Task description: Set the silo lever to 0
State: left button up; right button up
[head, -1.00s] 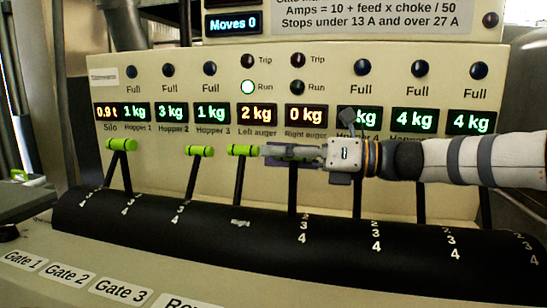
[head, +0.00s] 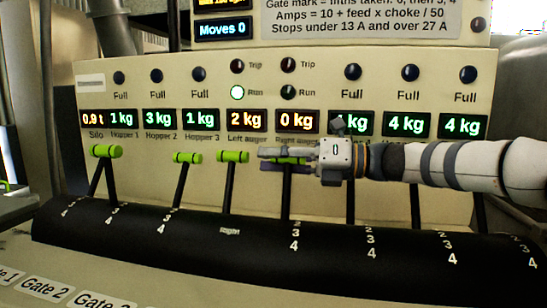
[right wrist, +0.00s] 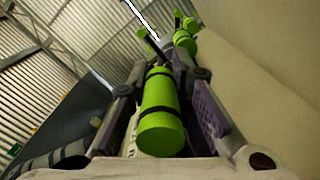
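The silo lever (head: 103,150) is at the far left in the head view, a black rod with a bright green handle. Its handle overlaps the handle of the hopper 1 lever (head: 116,153) beside it. My right gripper (head: 272,157) is far to its right, at the right auger lever (head: 291,160). In the right wrist view, that lever's green handle (right wrist: 160,120) lies between the two fingers, with gaps at the sides, so the gripper looks open around it. The fingertips end just right of the left auger handle (head: 234,156). My left gripper is not in view.
Other green-handled levers, such as the hopper 2 lever (head: 187,157), stand between gripper and silo lever. The rods rise from a black curved cover (head: 200,232) with numbered marks. The display panel (head: 215,80) rises close behind; the silo display (head: 94,119) reads 0.9 t.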

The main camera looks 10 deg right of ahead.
jog(key=o, duration=0.4)
jog(key=shift+d+f, duration=0.1)
jog(key=shift+f, duration=0.1)
jog(key=shift+r, duration=0.1)
jog(key=v, duration=1.2)
